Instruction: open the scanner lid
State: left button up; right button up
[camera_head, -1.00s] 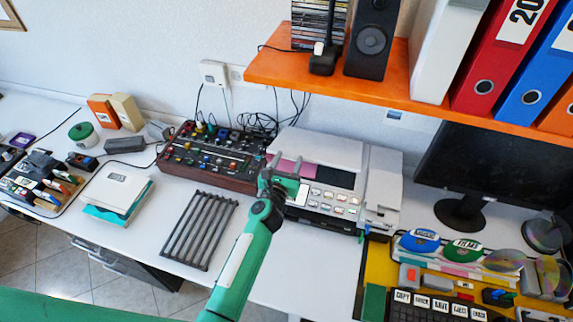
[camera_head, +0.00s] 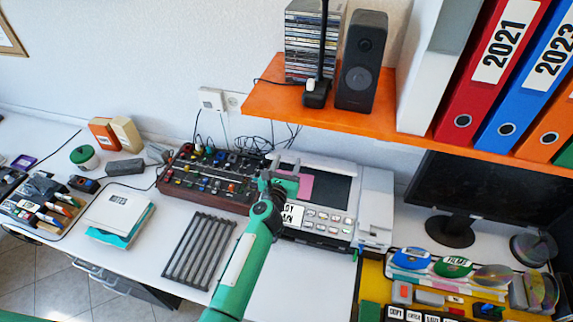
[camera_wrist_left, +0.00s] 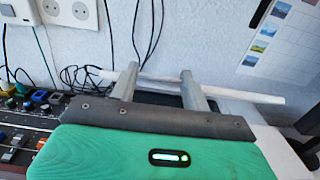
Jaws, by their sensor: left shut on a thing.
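The scanner (camera_head: 374,212) stands on the white desk against the wall. Its lid (camera_head: 322,160) is raised and shows nearly edge-on as a pale strip along the back. The dark glass (camera_head: 336,190) is bare, with a pink sheet (camera_head: 305,184) on its left part. My left gripper (camera_head: 282,176) is at the lid's left side, shut on the lid. In the left wrist view the lid's long white edge (camera_wrist_left: 243,91) runs across the fingertips (camera_wrist_left: 162,80). The exact finger contact is hard to make out. My right gripper is not in view.
A mixer panel (camera_head: 212,178) stands left of the scanner and a dark rack (camera_head: 198,250) lies in front of it. An orange shelf (camera_head: 330,116) with a speaker (camera_head: 361,60) and binders hangs above. A monitor (camera_head: 480,200) stands at the right.

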pick_arm(q)
jog(key=shift+r, duration=0.2)
jog(key=o, duration=1.4)
jog(key=shift+s, duration=0.1)
jog(key=shift+f, duration=0.1)
jog(key=shift+s, duration=0.2)
jog(key=s+a, duration=0.1)
jog(key=s, duration=0.7)
jog(key=s+a, duration=0.1)
jog(key=s, duration=0.4)
jog(key=shift+a, duration=0.35)
